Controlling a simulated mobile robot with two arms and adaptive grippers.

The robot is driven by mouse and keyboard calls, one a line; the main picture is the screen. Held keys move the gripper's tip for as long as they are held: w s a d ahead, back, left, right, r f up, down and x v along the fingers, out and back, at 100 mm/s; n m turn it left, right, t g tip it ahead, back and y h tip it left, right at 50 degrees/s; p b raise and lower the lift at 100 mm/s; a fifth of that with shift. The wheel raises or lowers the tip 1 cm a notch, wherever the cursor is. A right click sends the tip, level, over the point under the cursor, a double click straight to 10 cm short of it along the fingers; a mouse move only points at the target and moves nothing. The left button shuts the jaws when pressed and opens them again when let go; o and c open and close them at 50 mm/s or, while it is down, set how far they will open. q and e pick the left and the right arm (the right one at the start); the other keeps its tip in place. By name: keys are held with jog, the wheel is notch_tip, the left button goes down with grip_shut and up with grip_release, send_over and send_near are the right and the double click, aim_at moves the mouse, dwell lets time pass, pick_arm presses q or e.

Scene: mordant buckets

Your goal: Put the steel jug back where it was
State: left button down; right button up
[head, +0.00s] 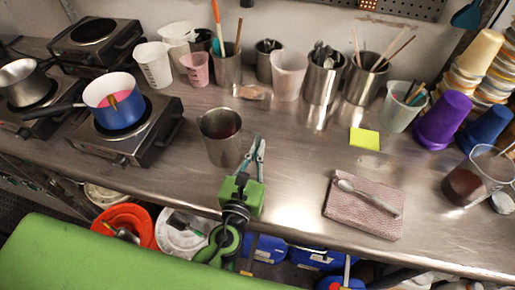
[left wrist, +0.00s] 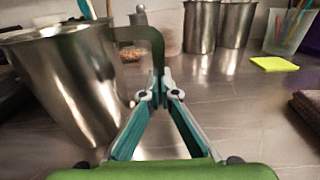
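The steel jug (head: 220,136) stands upright near the front middle of the steel counter, with something dark reddish inside. In the left wrist view the jug (left wrist: 72,80) fills the left side, and its handle (left wrist: 156,45) reaches right and bends down between my fingertips. My left gripper (head: 258,146) is at the jug's right side. In the left wrist view its fingertips (left wrist: 160,84) are close together with the handle's strip between them, so it looks shut on the handle. Whether the jug's base touches the counter is hard to tell. My right gripper is not in view.
Hotplates with a blue pot (head: 117,112) stand at the left. Cups and steel utensil holders (head: 323,82) line the back. A yellow note (head: 364,138), a folded cloth (head: 350,212) with a spoon, and a beaker (head: 470,185) lie right. Counter between jug and note is clear.

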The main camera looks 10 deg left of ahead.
pick_arm(q)
jog(key=c, duration=2.3)
grip_release()
jog(key=shift+r, duration=0.15)
jog(key=shift+s+f, duration=0.2)
jog(key=shift+s, duration=0.15)
jog(key=s+b, duration=0.2)
jog(key=s, duration=0.3)
jog(key=s+b, duration=0.2)
jog(key=s, duration=0.3)
jog(key=shift+s+a, duration=0.2)
jog(key=shift+s, duration=0.05)
jog(key=shift+s+r, duration=0.2)
jog(key=shift+s, duration=0.25)
